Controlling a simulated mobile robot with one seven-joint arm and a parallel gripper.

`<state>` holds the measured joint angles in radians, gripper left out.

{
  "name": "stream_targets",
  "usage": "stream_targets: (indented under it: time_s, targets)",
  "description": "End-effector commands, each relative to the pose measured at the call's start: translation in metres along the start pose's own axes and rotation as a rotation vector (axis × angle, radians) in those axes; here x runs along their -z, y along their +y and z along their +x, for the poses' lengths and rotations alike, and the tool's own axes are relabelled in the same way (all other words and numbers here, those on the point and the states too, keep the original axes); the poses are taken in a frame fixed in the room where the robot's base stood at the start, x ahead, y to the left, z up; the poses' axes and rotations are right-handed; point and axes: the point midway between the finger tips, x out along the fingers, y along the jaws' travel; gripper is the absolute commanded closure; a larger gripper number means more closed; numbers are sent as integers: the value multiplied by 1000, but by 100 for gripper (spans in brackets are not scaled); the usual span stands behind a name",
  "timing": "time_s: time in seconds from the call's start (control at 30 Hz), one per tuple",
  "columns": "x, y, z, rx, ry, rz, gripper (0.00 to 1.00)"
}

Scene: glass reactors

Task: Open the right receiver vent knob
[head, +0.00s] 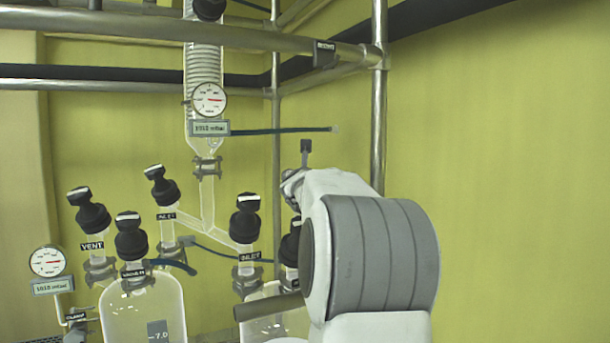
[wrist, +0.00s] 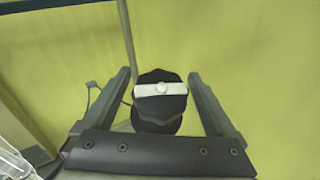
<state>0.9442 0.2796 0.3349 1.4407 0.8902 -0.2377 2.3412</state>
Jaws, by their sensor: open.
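In the wrist view a black knob (wrist: 158,112) with a white bar across its top sits between the two fingers of my gripper (wrist: 160,76). The gripper is open, one finger on each side, with a visible gap to the knob on both sides. The bar runs crosswise, from finger to finger.
A knob labelled INLET (head: 245,218) stands just left of my arm. The left receiver (head: 140,305) carries several similar knobs, one labelled VENT (head: 92,218). A metal frame post (head: 378,110) rises behind my arm. The wall to the right is clear.

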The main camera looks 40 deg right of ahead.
Motion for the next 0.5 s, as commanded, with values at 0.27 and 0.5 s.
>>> stream_targets:
  time_s: [0.27,0.5]
  targets:
    - [0,0,0,1,0,0,8]
    - [0,0,0,1,0,0,21]
